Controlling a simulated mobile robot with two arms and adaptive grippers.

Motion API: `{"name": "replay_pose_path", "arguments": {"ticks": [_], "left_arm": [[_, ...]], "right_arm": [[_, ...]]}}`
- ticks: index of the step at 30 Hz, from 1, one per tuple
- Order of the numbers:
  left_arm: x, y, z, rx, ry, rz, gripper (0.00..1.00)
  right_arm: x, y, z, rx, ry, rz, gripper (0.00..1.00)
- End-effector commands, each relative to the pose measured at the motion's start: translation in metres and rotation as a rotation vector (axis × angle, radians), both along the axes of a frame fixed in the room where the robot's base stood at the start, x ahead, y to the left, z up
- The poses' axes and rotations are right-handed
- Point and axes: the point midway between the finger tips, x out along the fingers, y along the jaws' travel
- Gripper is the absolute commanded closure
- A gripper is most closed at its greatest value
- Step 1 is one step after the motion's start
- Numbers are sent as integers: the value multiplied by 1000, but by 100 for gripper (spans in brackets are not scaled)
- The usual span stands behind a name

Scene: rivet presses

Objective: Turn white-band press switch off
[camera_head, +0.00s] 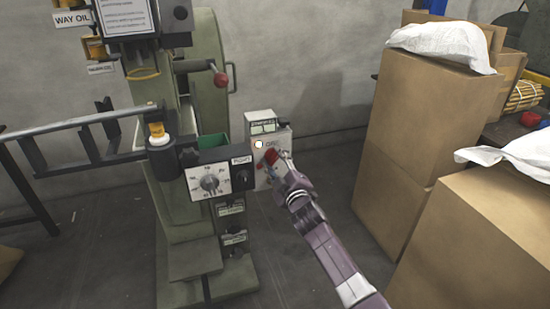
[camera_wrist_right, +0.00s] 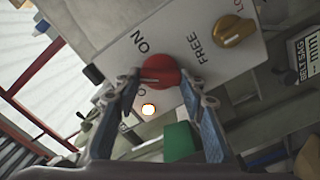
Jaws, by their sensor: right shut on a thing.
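The red switch knob (camera_wrist_right: 160,72) sits on a light grey switch panel (camera_wrist_right: 190,35) in the right wrist view. It lies between the fingertips of my right gripper (camera_wrist_right: 160,84). The word ON is printed beside the knob, and a second label nearby is partly hidden by a finger. In the head view, my right gripper (camera_head: 276,163) reaches the front of the grey switch box (camera_head: 259,146) on the green press (camera_head: 207,100). The fingers are shut on the knob. I cannot tell exactly which way the knob points. My left gripper is not in view.
A yellow knob (camera_wrist_right: 233,32) labelled FREE sits close to the red one. A dial box (camera_head: 210,181) stands left of the switch box. Tall cardboard boxes (camera_head: 420,110) stand to the right of my right arm. Grey floor shows between the press and boxes.

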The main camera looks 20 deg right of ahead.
Motion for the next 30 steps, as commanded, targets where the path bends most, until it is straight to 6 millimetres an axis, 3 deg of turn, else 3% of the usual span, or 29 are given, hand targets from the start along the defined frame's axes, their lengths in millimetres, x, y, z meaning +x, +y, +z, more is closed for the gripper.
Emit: {"name": "replay_pose_path", "arguments": {"ticks": [15, 30], "left_arm": [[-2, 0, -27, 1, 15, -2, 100], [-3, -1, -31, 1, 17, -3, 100]], "right_arm": [[0, 1, -2, -449, -13, 0, 87], [0, 1, -3, -630, -21, 1, 87]]}}
